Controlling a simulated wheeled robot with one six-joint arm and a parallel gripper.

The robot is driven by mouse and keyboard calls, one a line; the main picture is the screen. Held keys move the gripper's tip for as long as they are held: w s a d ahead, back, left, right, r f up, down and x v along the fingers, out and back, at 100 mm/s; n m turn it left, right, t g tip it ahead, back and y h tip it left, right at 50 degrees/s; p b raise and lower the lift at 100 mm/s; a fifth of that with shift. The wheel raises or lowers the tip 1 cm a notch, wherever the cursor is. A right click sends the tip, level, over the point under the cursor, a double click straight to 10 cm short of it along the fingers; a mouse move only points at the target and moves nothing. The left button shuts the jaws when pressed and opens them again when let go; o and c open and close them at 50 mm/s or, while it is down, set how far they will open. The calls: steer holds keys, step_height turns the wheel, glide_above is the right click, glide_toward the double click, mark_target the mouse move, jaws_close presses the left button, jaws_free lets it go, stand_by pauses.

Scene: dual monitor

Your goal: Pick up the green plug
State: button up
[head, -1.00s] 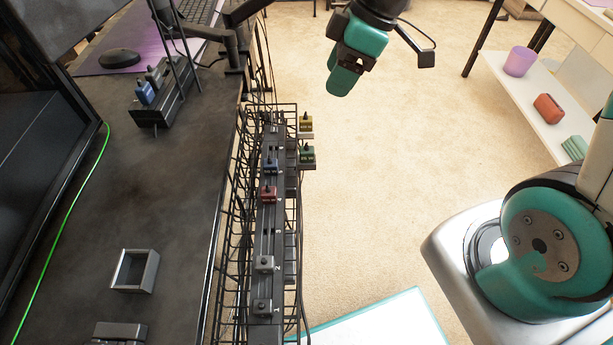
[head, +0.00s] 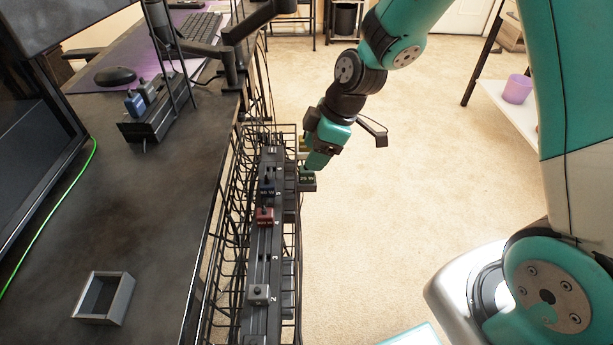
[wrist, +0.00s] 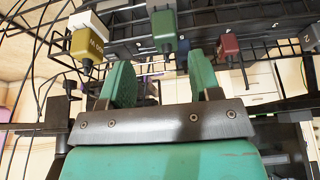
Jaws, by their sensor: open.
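The green plug (head: 307,180) sits at the right side of the wire cable basket, on the far part. In the wrist view the green plug (wrist: 164,28) hangs just beyond and between my two fingertips. My gripper (head: 314,164) is close above the green plug and partly overlaps it in the head view. In the wrist view my gripper (wrist: 162,72) is open, with nothing between its green fingers. A yellow plug (wrist: 87,42) is to the left of the green plug, and a red plug (wrist: 229,45) is to the right.
The black wire basket (head: 222,215) runs along the dark desk (head: 145,205) edge, holding a power strip (head: 263,235) with a red plug (head: 264,214) and a blue plug (head: 268,186). The carpet (head: 380,220) to the right is clear.

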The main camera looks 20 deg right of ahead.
mark_target(307, 177)
steer(key=x, duration=0.1)
steer(key=b+x, duration=0.1)
steer(key=x, duration=0.3)
steer(key=shift+s+f+b, duration=0.15)
steer(key=shift+s+b, duration=0.15)
steer(key=shift+s, duration=0.05)
steer(key=shift+c, duration=0.4)
steer(key=c, duration=0.9)
